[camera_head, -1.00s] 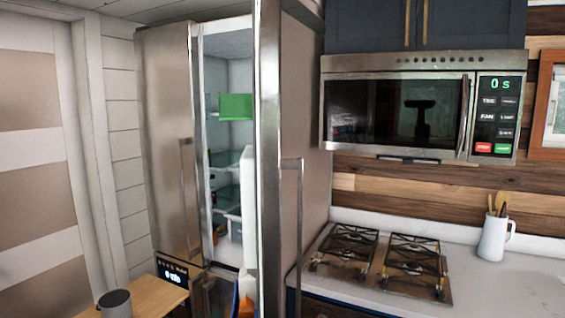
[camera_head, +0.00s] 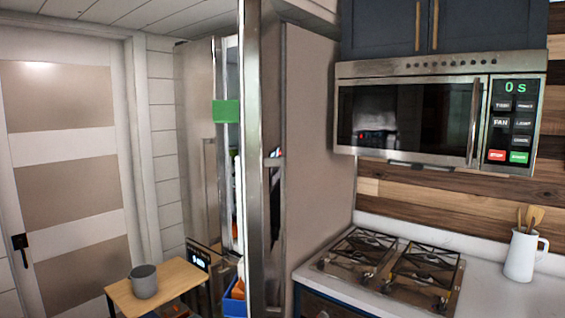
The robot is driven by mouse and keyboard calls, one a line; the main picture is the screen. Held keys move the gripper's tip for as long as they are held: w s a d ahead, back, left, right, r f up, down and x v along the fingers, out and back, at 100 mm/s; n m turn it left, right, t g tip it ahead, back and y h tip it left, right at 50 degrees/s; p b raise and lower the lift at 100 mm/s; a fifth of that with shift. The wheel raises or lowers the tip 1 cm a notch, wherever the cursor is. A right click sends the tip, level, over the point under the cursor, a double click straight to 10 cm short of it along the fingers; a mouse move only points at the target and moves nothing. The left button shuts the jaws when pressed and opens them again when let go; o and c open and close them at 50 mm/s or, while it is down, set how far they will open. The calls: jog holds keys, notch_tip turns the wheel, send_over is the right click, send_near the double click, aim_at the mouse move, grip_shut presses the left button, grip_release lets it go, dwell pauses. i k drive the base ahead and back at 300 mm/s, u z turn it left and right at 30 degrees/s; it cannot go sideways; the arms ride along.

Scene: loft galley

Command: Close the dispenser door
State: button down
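The steel fridge's left door (camera_head: 190,120) carries a small lit dispenser panel (camera_head: 197,258) low down and a vertical handle (camera_head: 209,190). Its bright inner edge (camera_head: 229,170) shows, and I cannot tell how far it stands open. The fridge's right door (camera_head: 255,160) stands open and is seen nearly edge-on, with its own handle (camera_head: 273,225). Only a narrow strip of the inside shows between the doors, with a green block (camera_head: 227,111) in front of it. My gripper is not in view.
A small wooden table (camera_head: 160,293) with a grey cup (camera_head: 144,281) stands before the left door. A blue bin (camera_head: 234,304) is low by the fridge. A stove (camera_head: 390,268), white jug (camera_head: 521,256) and microwave (camera_head: 405,115) are at right. A panelled door (camera_head: 70,190) is at far left.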

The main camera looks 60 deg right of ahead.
aim_at(258, 111)
jog(key=k, duration=1.3)
jog(key=z, duration=1.4)
jog(key=i, duration=1)
jog(key=u, duration=0.05)
